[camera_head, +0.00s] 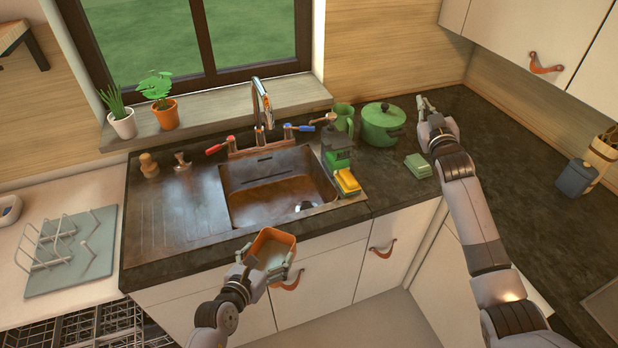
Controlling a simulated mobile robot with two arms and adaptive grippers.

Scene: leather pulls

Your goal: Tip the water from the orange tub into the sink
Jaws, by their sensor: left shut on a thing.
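The orange tub (272,243) is in front of the counter, below the sink's front edge. My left gripper (268,262) is shut on the tub and holds it in the air, roughly level. The sink (280,190) is a dark rectangular basin set in the counter, just beyond the tub. My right gripper (424,112) is over the counter at the right, beside the green pot, with its fingers apart and nothing seen between them.
The chrome tap (263,105) stands behind the sink. A green pot (382,124) and a green block (418,166) are farther right.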

